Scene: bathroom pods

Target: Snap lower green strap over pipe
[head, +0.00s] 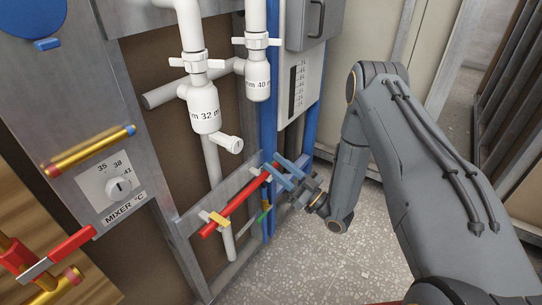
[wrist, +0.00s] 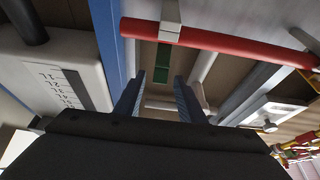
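A red pipe (head: 236,203) runs at a slant along a grey metal rail; in the wrist view the pipe (wrist: 230,43) crosses the upper part. A green strap (head: 263,214) shows small below the pipe's right part. My gripper (head: 286,175) is by the pipe's right end. Its blue fingers (wrist: 159,95) are apart with nothing between them.
A yellow strap with a white clip (head: 214,218) sits on the pipe's lower left. White pipes (head: 203,108) and a blue post (head: 268,135) stand behind. A mixer dial (head: 118,188) is at left. The speckled floor (head: 310,255) is clear.

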